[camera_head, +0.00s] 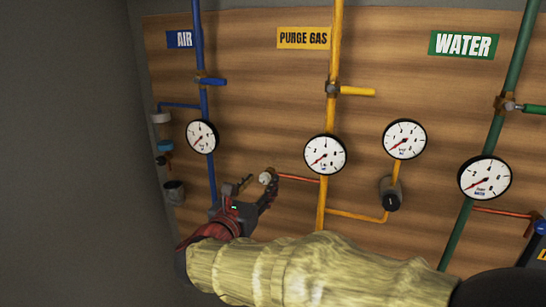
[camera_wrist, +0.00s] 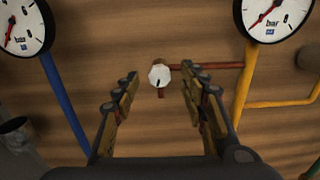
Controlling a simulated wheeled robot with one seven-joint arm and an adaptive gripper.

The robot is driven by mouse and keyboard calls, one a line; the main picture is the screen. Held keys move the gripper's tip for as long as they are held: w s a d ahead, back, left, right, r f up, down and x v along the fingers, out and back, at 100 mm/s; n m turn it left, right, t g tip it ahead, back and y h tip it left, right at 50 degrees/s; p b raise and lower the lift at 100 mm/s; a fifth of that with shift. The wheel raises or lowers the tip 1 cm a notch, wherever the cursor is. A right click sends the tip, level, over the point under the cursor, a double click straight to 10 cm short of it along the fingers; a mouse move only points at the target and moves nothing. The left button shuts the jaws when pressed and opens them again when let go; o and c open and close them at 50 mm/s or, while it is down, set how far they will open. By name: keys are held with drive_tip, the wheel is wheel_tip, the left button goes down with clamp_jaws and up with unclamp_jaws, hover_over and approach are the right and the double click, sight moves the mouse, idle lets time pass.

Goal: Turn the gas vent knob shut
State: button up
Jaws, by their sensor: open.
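A small white knob (camera_wrist: 160,76) with a dark mark sits on a copper pipe, near the middle of the wrist view. It also shows in the head view (camera_head: 265,178), close to my fingers. My gripper (camera_wrist: 157,92) is open, with one finger on each side of the knob in the wrist view. In the head view my gripper (camera_head: 258,190) is at the panel, left of the yellow pipe. No contact between the fingers and the knob shows, and the gap in depth is hard to tell.
A wooden panel (camera_head: 265,75) carries a blue air pipe (camera_head: 212,175), a yellow purge gas pipe (camera_head: 333,60) and a green water pipe (camera_head: 512,70). A gauge (camera_head: 325,154) sits right of the knob, another gauge (camera_head: 202,137) up and left. A black regulator knob (camera_head: 391,196) is further right.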

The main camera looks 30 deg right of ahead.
sight(271, 170)
drive_tip(key=p+x, duration=0.1)
drive_tip(key=x, duration=0.7)
drive_tip(key=shift+w, duration=0.1)
drive_tip(key=shift+d, duration=0.1)
drive_tip(key=c, duration=0.3)
drive_tip(key=c, duration=0.8)
clamp_jaws()
